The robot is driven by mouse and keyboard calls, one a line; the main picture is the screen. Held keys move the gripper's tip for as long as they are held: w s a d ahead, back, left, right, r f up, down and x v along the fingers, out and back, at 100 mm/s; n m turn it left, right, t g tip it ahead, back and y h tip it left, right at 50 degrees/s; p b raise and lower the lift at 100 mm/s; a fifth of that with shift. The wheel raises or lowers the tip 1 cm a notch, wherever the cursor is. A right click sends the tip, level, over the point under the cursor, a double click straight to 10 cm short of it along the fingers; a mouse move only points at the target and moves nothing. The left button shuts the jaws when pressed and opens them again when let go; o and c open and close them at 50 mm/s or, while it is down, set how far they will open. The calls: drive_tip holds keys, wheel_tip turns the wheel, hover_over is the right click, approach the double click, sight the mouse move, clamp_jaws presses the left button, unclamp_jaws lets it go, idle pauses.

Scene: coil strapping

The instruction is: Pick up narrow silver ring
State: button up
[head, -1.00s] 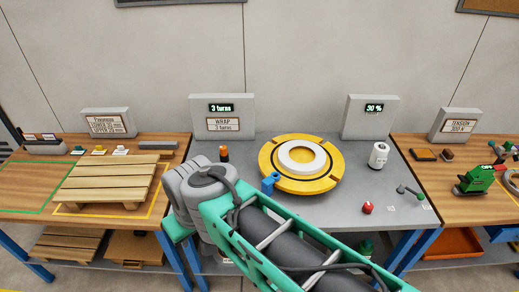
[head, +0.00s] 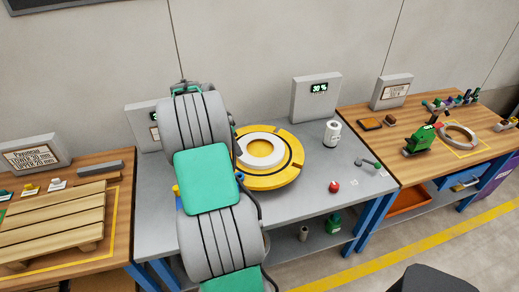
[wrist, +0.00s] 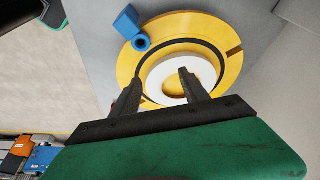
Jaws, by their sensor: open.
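A pale silver-grey ring (head: 458,136) lies flat in a yellow-outlined area on the right wooden table in the head view; I cannot tell whether it is the narrow one. A white ring (head: 262,147) lies on the yellow turntable (head: 270,180) on the grey middle table. The wrist view also shows the white ring (wrist: 157,76) and the turntable (wrist: 207,32). My gripper (wrist: 158,76) is open and empty, its fingers pointing toward the turntable, apart from the ring on the right table.
A green tool (head: 420,140) stands close left of the silver ring. A white cylinder (head: 332,133), a red knob (head: 334,186) and a grey-handled lever (head: 367,163) are on the grey table. A wooden pallet (head: 55,222) lies on the left table.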

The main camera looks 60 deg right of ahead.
sight(267, 162)
drive_tip(key=s+d+f+m, duration=0.1)
drive_tip(key=s+d, duration=0.1)
drive_tip(key=s+d+f+m+g, duration=0.1)
drive_tip(key=s+d+f, duration=0.1)
drive_tip(key=s+d+f+m, duration=0.2)
drive_tip(key=s+d, duration=0.1)
drive_tip(key=shift+f+g, duration=0.2)
drive_tip(key=shift+g, duration=0.1)
drive_tip(key=p+x, duration=0.1)
drive_tip(key=x, duration=0.2)
drive_tip(key=p+x, duration=0.2)
drive_tip(key=x, duration=0.2)
drive_tip(key=shift+w+f, duration=0.1)
drive_tip(key=shift+w, duration=0.1)
drive_tip(key=shift+c, duration=0.5)
clamp_jaws()
drive_tip(key=shift+w+d, duration=0.1)
